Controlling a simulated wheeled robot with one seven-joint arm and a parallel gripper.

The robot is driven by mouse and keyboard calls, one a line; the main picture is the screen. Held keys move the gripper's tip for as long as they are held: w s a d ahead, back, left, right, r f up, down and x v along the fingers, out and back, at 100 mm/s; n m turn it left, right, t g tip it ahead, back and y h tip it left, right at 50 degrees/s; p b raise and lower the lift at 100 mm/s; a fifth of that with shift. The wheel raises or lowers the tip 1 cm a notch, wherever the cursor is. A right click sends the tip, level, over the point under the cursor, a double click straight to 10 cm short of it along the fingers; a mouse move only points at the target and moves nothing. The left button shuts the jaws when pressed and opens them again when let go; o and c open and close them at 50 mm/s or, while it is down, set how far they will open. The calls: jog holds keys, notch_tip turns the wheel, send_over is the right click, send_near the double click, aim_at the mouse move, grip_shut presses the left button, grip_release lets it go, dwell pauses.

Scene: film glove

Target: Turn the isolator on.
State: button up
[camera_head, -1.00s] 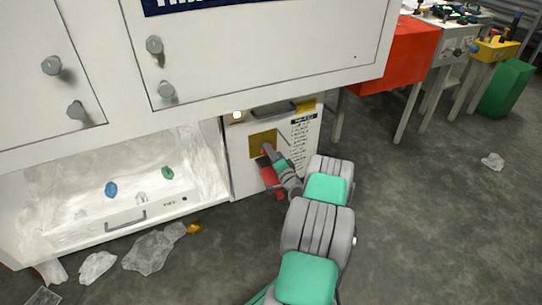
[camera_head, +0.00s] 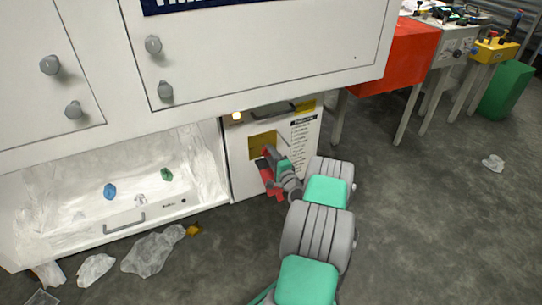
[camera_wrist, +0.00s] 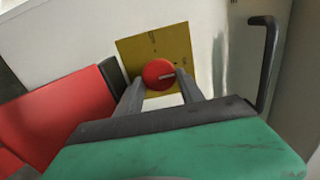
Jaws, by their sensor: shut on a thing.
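The isolator is a round red knob (camera_wrist: 159,74) with a pale mark pointing right, on a yellow plate (camera_wrist: 180,43) in the wrist view. The yellow plate also shows in the head view (camera_head: 262,141), on the front of a white cabinet unit (camera_head: 240,177). My gripper (camera_wrist: 161,88) is shut on the red knob, one finger on each side of it. In the head view my gripper (camera_head: 269,153) covers the knob.
A black handle (camera_wrist: 265,60) stands out at the right in the wrist view. A red part (camera_wrist: 55,115) lies at the left. Plastic scraps (camera_head: 153,250) litter the floor left of my arm. The floor to the right is mostly clear.

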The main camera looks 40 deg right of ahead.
jog(key=o, duration=1.4)
jog(key=shift+c, duration=0.2)
jog(key=p+v, duration=0.2)
jog(key=v, duration=0.5)
jog(key=shift+s, duration=0.35)
jog(key=shift+a, duration=0.15)
